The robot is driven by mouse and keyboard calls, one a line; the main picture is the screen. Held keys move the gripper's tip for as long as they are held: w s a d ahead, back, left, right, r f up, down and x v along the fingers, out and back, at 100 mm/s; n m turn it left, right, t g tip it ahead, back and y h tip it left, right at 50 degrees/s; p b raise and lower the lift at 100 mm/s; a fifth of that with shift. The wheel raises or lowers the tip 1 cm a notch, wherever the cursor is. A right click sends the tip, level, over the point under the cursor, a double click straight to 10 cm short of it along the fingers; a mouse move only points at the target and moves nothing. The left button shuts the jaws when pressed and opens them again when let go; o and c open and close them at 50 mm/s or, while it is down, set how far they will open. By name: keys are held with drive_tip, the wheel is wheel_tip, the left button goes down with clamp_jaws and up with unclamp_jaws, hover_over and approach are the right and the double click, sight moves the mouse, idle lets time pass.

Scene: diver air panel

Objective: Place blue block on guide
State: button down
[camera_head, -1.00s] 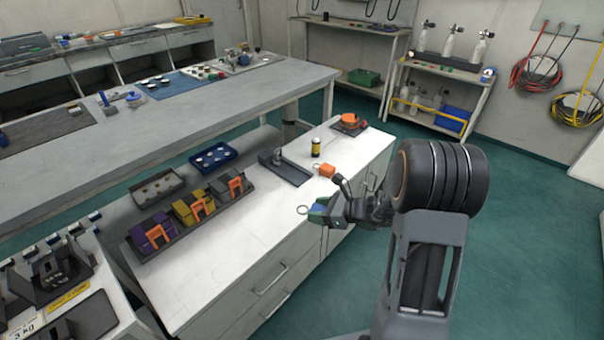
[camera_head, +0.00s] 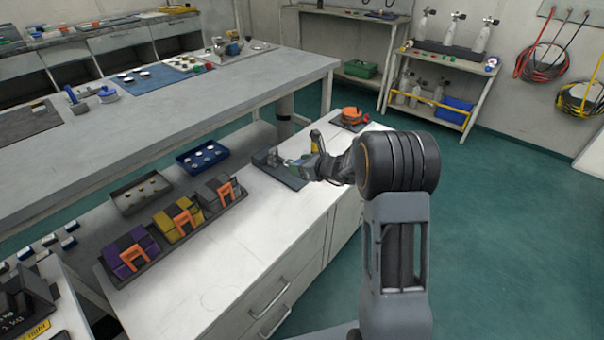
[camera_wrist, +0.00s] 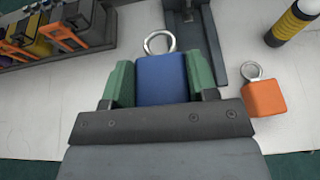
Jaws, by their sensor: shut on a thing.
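The blue block (camera_wrist: 162,80) has a metal ring on its far end. My gripper (camera_wrist: 161,84) is shut on it, with green finger pads on both sides in the wrist view. In the head view my gripper (camera_head: 303,168) is over the counter beside the dark guide (camera_head: 285,176), a flat base with a metal upright. The guide (camera_wrist: 213,55) also shows just beyond and right of the block in the wrist view. I cannot tell whether block and guide touch. In the head view the block is mostly hidden by my gripper.
An orange block with a ring (camera_wrist: 264,97) and a yellow-black cylinder (camera_wrist: 292,22) stand right of my gripper in the wrist view. A rack of purple, yellow and grey packs (camera_head: 172,232) lies left. The counter's near part (camera_head: 235,265) is clear.

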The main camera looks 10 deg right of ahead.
drive_tip(key=w+f, duration=0.2)
drive_tip(key=w+f+b, duration=0.1)
drive_tip(key=w+f, duration=0.1)
drive_tip(key=w, duration=0.1)
drive_tip(key=w+f, duration=0.1)
drive_tip(key=w, duration=0.2)
drive_tip(key=shift+d+f, duration=0.1)
drive_tip(key=shift+f, duration=0.3)
drive_tip(key=shift+w+f+b, duration=0.4)
drive_tip(key=shift+w+f, duration=0.35)
drive_tip(key=shift+f, duration=0.2)
drive_tip(key=shift+f+b, duration=0.45)
drive_tip(key=shift+f, duration=0.9)
drive_tip(key=shift+f, duration=0.15)
